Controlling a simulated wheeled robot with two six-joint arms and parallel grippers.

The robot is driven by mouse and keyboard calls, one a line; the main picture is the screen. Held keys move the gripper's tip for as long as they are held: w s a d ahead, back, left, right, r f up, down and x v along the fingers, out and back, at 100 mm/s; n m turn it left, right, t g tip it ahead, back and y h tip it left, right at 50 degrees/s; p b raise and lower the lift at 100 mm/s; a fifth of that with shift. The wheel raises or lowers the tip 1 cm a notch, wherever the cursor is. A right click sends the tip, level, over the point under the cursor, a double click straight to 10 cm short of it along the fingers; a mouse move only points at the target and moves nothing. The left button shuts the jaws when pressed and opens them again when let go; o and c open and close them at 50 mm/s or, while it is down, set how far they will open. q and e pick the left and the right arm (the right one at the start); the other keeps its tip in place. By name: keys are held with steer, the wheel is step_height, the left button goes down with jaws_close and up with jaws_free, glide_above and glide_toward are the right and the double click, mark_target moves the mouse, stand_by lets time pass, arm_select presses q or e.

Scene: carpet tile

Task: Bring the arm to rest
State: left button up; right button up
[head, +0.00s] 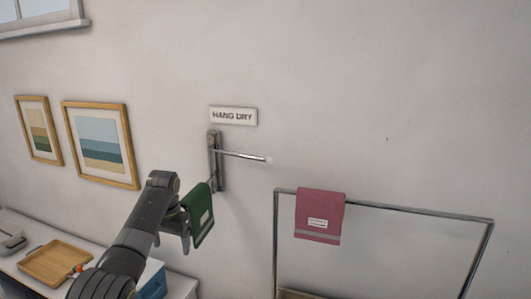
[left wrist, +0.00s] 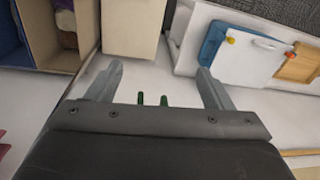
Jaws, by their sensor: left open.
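My left gripper (head: 184,232) is beside the green towel (head: 201,216) in the head view, on its left side. The towel hangs below and left of the wall rack's upper rod (head: 240,155); what bears its top is partly hidden. In the left wrist view the fingers of my left gripper (left wrist: 160,72) are spread wide with nothing held between the tips. Two small green bits show near the finger base there; I cannot tell what they are. My right gripper is not in view.
A pink towel (head: 320,215) hangs on a metal frame (head: 410,209) at the right. A "HANG DRY" sign (head: 233,116) is above the rack. A wooden tray (head: 55,262) and a blue item (head: 153,284) are at lower left. Framed pictures (head: 101,143) hang on the wall.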

arm_select(q)
steer(key=s+a+f+t, duration=0.1)
steer(key=s+a+f, duration=0.2)
steer(key=s+f, duration=1.75)
steer(key=s+a+r+n+t+y, duration=0.1)
steer(key=s+r+n+t, duration=0.15)
steer(key=s, duration=2.55)
step_height(320, 180, down, 30)
steer(key=a+g+b, duration=0.2)
steer(key=b, duration=0.6)
steer(key=s+f+b, duration=0.2)
steer(key=s+f, duration=0.3)
steer(key=f, duration=0.3)
steer(key=s+d+f+b, duration=0.1)
steer(key=s+f, duration=0.3)
steer(key=f, duration=0.4)
steer(key=s+f+g+b, duration=0.1)
steer(key=s+f+b, duration=0.2)
steer(key=s+f, duration=0.2)
step_height(320, 180, down, 3)
steer(key=shift+s+d+f+h, duration=0.1)
steer(key=shift+s+d+h, duration=0.25)
steer(key=shift+h, duration=0.05)
steer(key=shift+n, duration=0.25)
